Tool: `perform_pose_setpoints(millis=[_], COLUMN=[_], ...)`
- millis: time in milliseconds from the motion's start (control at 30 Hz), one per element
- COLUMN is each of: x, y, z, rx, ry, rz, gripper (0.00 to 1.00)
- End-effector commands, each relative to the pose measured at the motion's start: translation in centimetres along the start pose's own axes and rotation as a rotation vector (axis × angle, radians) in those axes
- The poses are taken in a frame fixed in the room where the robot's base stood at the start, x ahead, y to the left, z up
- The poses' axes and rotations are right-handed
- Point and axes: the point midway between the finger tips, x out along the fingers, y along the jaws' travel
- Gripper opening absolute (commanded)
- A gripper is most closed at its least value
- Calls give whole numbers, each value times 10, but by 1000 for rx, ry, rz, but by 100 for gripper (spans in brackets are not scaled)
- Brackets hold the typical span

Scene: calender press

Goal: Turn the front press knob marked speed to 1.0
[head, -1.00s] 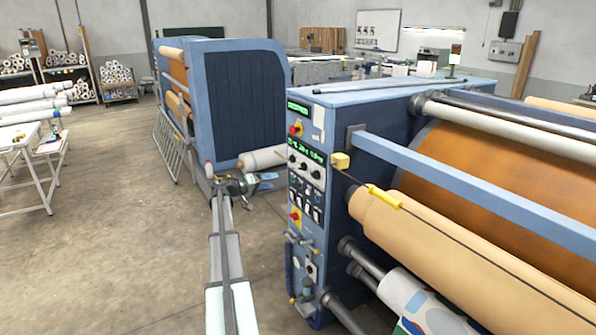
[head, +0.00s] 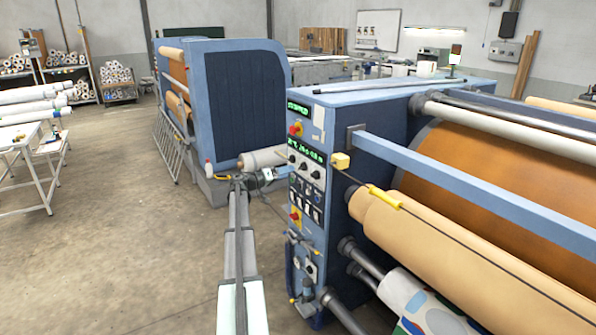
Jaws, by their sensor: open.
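The front press (head: 307,230) is the blue machine at the right, with its control panel facing left. A row of round dark knobs on a pale strip crosses the panel, with a knob (head: 303,163) in the middle; their labels are too small to read, so I cannot tell which is speed. A green display (head: 305,150) sits above them, its figures not clearly legible. My gripper (head: 272,174) is open beside the panel's left edge, near knob height. Its fingertips are small and hard to make out, and I cannot tell whether they touch anything.
A red button (head: 295,129) is above the knobs and another (head: 295,217) is below, among dark switches. A second blue press (head: 235,100) stands behind.

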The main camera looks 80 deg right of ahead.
Motion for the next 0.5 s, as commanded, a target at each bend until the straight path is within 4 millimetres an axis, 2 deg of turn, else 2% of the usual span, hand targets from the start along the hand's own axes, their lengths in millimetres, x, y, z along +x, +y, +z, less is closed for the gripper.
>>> perform_pose_setpoints(millis=[33,200,500], x=[11,37,62], y=[0,0,0], z=[0,0,0], rx=[0,-1,-1], ry=[-2,-1,0], rz=[2,1,0], gripper=[64,64,64])
